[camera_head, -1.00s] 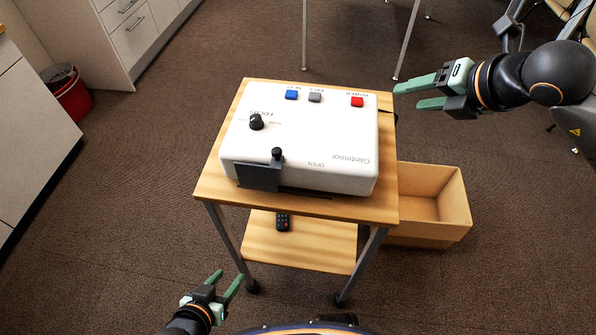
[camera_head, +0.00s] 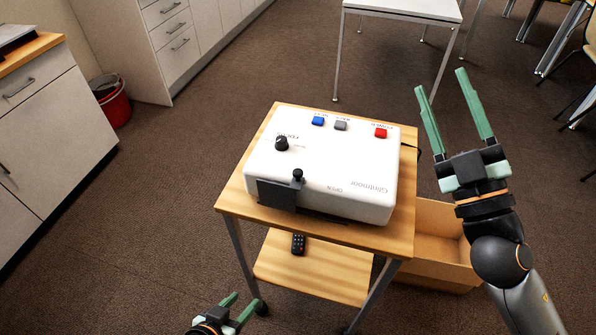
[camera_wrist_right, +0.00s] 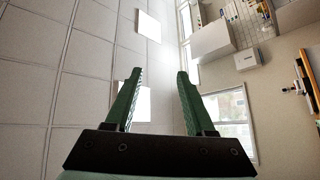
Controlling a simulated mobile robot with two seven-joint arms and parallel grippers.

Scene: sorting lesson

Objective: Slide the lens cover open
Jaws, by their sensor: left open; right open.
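A white projector (camera_head: 345,172) sits on the wooden top of a small cart (camera_head: 240,201). The dark lens cover (camera_head: 276,195) is on its near face at the left end, with a small black knob (camera_head: 298,175) on top. The word OPEN is printed to the right of the knob. My right gripper (camera_head: 439,80) is open and empty, raised to the right of the projector and pointing up; its fingers (camera_wrist_right: 156,85) also show against the ceiling in the right wrist view. My left gripper (camera_head: 243,304) is open and empty, low in front of the cart.
The projector has a focus dial (camera_head: 282,143), a blue button (camera_head: 318,120), a grey button (camera_head: 340,125) and a red button (camera_head: 381,132). A remote (camera_head: 298,244) lies on the lower shelf. An open cardboard box (camera_head: 432,270) stands right of the cart. A white table (camera_head: 405,9) is behind.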

